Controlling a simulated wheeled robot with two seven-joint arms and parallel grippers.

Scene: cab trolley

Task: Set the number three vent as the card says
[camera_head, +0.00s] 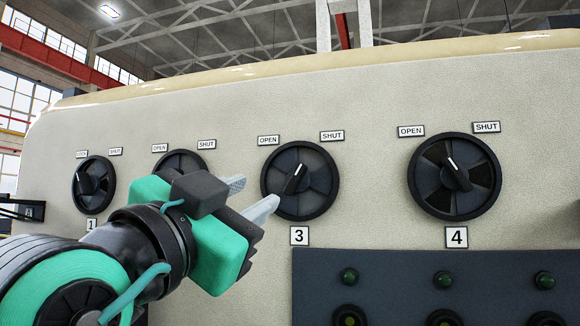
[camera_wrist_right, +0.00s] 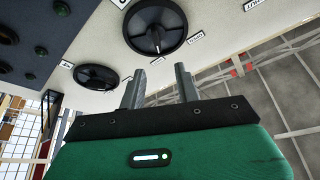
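The number three vent (camera_head: 318,183) is a round dark dial above the "3" plate (camera_head: 299,236) in the head view. Its knob's white mark points up and slightly right, between the OPEN label (camera_head: 268,140) and the SHUT label (camera_head: 332,135), leaning toward SHUT. Its slots look grey. My right gripper (camera_head: 257,192) is at the dial's left, its fingers apart and empty, one tip overlapping the dial's edge in the picture; contact is unclear. The wrist view shows the spread fingers (camera_wrist_right: 160,75) below a dial (camera_wrist_right: 153,15) whose number I cannot read. I see no card. My left gripper is out of view.
Vent four (camera_head: 430,190) is at the right, its mark pointing up-left and its slots dark. Vent one (camera_head: 93,190) is at the far left; vent two (camera_head: 180,160) is partly behind my gripper. A dark panel with green lamps (camera_head: 400,265) sits below vents three and four.

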